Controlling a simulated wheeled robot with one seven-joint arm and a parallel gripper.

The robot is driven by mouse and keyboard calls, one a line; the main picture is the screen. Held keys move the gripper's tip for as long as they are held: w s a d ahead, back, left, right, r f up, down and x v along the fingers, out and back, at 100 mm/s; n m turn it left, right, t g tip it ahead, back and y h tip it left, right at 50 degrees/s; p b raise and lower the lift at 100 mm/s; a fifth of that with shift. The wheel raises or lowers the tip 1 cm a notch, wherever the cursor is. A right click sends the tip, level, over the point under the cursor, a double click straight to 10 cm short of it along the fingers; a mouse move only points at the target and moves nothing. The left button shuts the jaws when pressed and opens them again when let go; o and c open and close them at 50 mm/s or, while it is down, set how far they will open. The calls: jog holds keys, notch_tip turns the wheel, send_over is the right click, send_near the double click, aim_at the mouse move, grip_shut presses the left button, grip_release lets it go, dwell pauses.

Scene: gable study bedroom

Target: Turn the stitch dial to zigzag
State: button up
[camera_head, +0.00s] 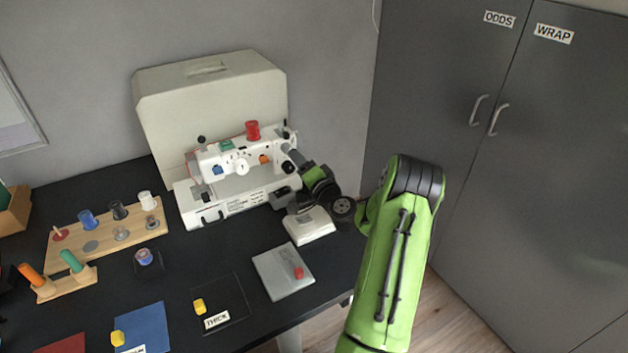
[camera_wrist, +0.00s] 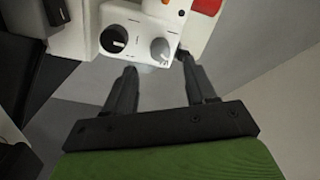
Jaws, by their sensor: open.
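The white sewing machine (camera_head: 235,205) stands on the dark table in the head view. In the wrist view its white end panel (camera_wrist: 138,20) carries a black dial (camera_wrist: 113,40) with a white pointer mark and a grey dial (camera_wrist: 160,49) with a pale mark. I cannot tell which is the stitch dial, and no stitch labels are readable. My gripper (camera_wrist: 157,63) is open and empty. Its fingertips are just short of the panel, on either side of the grey dial. The head view shows my gripper (camera_head: 293,157) at the machine's right end.
A beige cover (camera_head: 210,90) stands behind the machine. A red spool (camera_head: 252,130) sits on top. A white foot pedal (camera_head: 310,226) and a grey pad (camera_head: 283,271) with a red piece lie in front. A wooden spool rack (camera_head: 75,253) is left. Grey cupboards (camera_head: 560,160) stand right.

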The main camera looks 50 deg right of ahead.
jog(key=b+v, duration=0.2)
jog(key=v, duration=0.9)
jog(key=shift+f, duration=0.1)
